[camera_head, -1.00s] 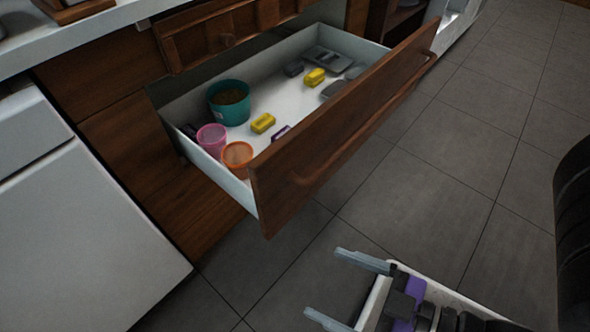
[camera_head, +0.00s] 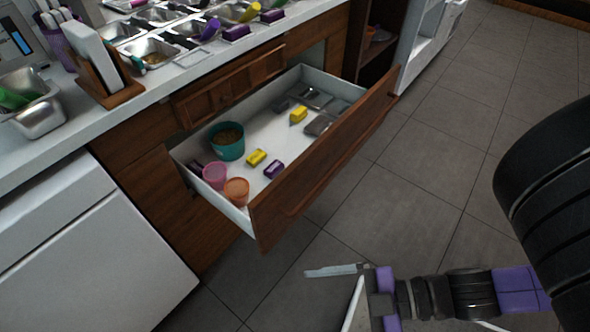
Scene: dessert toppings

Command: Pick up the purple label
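A small purple label block (camera_head: 274,169) with a pale marking lies in the open drawer, near its front panel. It is right of a yellow block (camera_head: 256,157). Two more purple blocks stand on the counter, one at its front edge (camera_head: 236,33) and one farther right (camera_head: 272,16). My gripper (camera_head: 304,308) is at the bottom of the view, in front of and apart from the drawer. One finger shows, spread at the far end of the palm; the other is cut off by the frame. I see nothing held.
The open drawer (camera_head: 223,203) also holds a teal bucket (camera_head: 228,146), pink cup (camera_head: 215,175), orange cup (camera_head: 236,191), another yellow block (camera_head: 298,115) and grey items. Its wooden front panel (camera_head: 325,160) stands between my gripper and the contents. Open floor (camera_head: 430,190) lies to the right.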

